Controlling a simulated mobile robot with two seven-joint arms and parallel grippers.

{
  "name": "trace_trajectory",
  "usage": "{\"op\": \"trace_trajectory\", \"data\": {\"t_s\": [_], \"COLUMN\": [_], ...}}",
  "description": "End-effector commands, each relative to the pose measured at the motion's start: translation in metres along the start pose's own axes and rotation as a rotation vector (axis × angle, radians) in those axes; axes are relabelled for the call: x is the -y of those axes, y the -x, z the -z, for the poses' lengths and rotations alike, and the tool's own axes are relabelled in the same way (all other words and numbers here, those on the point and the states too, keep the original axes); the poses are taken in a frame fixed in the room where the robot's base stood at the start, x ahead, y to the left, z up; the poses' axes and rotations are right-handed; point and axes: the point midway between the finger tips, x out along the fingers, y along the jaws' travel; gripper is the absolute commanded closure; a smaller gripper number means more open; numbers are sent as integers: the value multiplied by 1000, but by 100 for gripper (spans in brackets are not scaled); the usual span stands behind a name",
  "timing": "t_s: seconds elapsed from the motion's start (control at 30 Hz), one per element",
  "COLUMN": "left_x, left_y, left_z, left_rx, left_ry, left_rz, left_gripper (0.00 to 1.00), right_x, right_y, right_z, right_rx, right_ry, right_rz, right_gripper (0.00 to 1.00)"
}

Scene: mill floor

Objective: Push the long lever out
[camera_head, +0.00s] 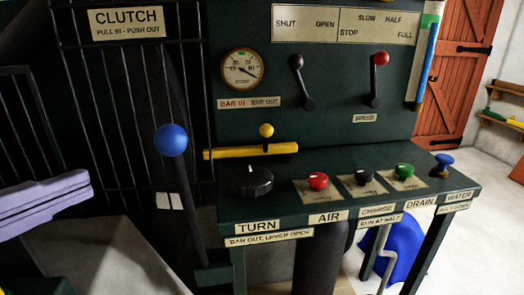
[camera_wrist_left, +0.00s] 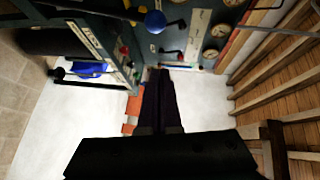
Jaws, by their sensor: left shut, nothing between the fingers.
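The long lever has a blue ball knob (camera_head: 171,140) on a dark shaft (camera_head: 190,215). It stands in front of the black bar guard under the CLUTCH sign (camera_head: 127,22), its top leaning slightly left. My left gripper (camera_head: 88,184), with pale purple fingers, comes in from the left edge. It is shut and empty, to the left of the shaft and a little below the ball, apart from it in the picture. In the left wrist view the ball (camera_wrist_left: 154,21) shows beyond the dark fingertips (camera_wrist_left: 158,72). My right gripper is not in view.
A green control bench (camera_head: 290,205) stands right of the lever, with red, black and green knobs. Behind it, a panel carries a gauge (camera_head: 241,69) and two small levers. A yellow bar (camera_head: 250,151) lies at the panel's foot. Pale floor shows at right.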

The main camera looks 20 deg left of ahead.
Motion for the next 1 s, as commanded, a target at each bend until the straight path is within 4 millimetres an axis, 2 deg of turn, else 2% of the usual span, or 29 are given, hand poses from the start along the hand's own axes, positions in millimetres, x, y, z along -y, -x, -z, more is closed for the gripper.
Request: {"op": "trace_trajectory", "data": {"t_s": [0.4,0.53,0.83,1.0], "left_x": [-2,-2,-4,-1], "left_y": [0,-7,-51,-77], "left_z": [1,1,1,1], "left_rx": [-8,-9,-12,-8], "left_ry": [-12,-12,-15,-14], "left_rz": [6,9,13,10], "left_gripper": [100,100,100,100], "right_x": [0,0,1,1], "right_y": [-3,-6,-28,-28], "right_z": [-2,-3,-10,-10], "right_rx": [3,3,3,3], "right_ry": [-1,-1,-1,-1], "right_rz": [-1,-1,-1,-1], "right_gripper": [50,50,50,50]}}
